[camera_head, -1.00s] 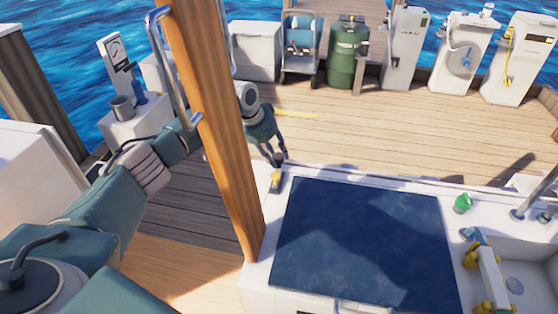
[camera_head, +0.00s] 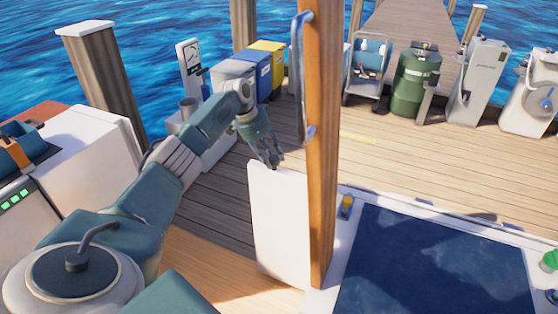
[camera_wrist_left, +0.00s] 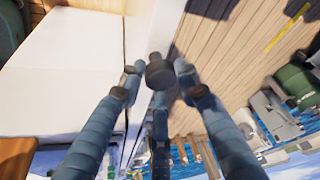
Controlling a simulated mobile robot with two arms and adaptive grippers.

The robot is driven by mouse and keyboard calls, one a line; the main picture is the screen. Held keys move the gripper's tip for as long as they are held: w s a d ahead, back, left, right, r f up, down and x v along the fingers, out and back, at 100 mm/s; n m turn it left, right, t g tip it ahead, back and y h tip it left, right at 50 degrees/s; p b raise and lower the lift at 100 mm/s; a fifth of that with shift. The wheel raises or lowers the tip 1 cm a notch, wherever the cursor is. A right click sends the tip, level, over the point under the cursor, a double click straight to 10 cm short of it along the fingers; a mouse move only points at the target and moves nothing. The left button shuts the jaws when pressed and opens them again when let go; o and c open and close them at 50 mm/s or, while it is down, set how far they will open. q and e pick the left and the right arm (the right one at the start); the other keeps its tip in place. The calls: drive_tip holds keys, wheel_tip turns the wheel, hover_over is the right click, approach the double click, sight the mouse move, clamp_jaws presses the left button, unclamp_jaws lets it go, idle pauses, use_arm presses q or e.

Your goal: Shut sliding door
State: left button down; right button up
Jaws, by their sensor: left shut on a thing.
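The sliding door (camera_head: 278,225) is a white upright panel just left of the wooden post (camera_head: 323,150) in the head view. It covers part of the opening. The deck shows through the gap left of it. My left gripper (camera_head: 269,160) is at the panel's top edge. In the left wrist view the fingers of my left gripper (camera_wrist_left: 158,75) are closed in around a dark round knob (camera_wrist_left: 159,70) beside a white surface. The fingers partly hide the contact. My right gripper is in neither view.
A metal grab rail (camera_head: 298,75) runs along the post close to my left arm. A dark blue countertop (camera_head: 435,265) lies to the right. White cabinets (camera_head: 85,150) stand left. Open deck (camera_head: 430,155) lies beyond, with a green tank (camera_head: 417,85) at the back.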

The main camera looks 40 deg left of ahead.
use_arm(q)
drive_tip(key=shift+w+r, duration=0.3)
drive_tip(key=shift+r, duration=0.1)
drive_tip(key=c, duration=1.3)
unclamp_jaws()
drive_tip(key=shift+o, duration=0.2)
drive_tip(key=shift+d+f, duration=0.1)
drive_tip(key=shift+f, duration=0.05)
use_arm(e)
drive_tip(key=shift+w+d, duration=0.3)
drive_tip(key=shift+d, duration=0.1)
use_arm(q)
drive_tip(key=shift+s+r, duration=0.2)
drive_tip(key=shift+r, duration=0.2)
drive_tip(key=v, duration=1.1)
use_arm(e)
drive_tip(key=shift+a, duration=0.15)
